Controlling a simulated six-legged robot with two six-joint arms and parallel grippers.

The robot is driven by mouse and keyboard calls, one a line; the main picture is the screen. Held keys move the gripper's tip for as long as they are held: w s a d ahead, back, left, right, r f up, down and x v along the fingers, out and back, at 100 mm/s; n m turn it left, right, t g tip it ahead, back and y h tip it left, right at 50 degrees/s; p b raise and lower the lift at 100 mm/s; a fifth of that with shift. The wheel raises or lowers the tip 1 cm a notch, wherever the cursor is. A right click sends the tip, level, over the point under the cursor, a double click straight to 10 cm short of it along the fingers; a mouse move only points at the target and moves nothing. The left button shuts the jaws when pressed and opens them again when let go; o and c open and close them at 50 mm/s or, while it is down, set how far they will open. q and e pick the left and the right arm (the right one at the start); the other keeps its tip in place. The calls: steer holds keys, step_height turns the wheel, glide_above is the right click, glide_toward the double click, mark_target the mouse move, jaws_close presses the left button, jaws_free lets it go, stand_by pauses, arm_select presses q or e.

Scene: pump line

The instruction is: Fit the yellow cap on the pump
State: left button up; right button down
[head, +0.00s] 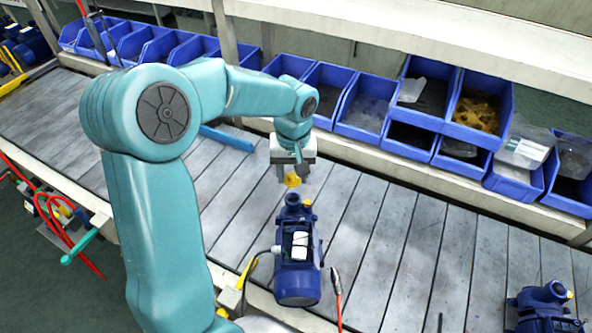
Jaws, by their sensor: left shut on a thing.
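The blue pump (297,270) stands on the grey slatted bench in the middle of the head view. Its port (293,202) points up at its far end, with a small yellow piece beside it. My left gripper (292,176) is shut on the yellow cap (292,181). It holds the cap above the bench, just above the port in the picture; the cap and the port look apart. The gripper hides part of the cap. My right gripper is not in view.
Blue bins (363,106) line the back of the bench; one holds yellow parts (477,113). Another blue pump (545,306) stands at the lower right.

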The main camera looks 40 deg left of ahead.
mark_target(293, 198)
arm_select(q)
steer(key=shift+s+a+f, duration=0.1)
steer(key=shift+s+f, duration=0.05)
steer(key=shift+f, duration=0.1)
steer(key=shift+w+f+b, duration=0.2)
steer(key=shift+f+b, duration=0.25)
steer(key=shift+f, duration=0.15)
steer(key=shift+w+f+b, duration=0.15)
steer(key=shift+f+b, duration=0.3)
steer(key=shift+f, duration=0.15)
steer(key=shift+s+f+b, duration=0.15)
steer(key=shift+f+b, duration=0.3)
steer(key=shift+f, duration=0.15)
steer(key=shift+s+f+b, duration=0.15)
steer(key=shift+f+b, duration=0.3)
steer(key=shift+f, duration=0.1)
steer(key=shift+w+f+b, duration=0.3)
steer(key=shift+f+b, duration=0.25)
steer(key=shift+f, duration=0.2)
steer(key=shift+s+r, duration=0.15)
steer(key=shift+s, duration=0.05)
steer(key=shift+w, duration=0.15)
steer(key=shift+s, duration=0.2)
steer(key=shift+w, duration=0.15)
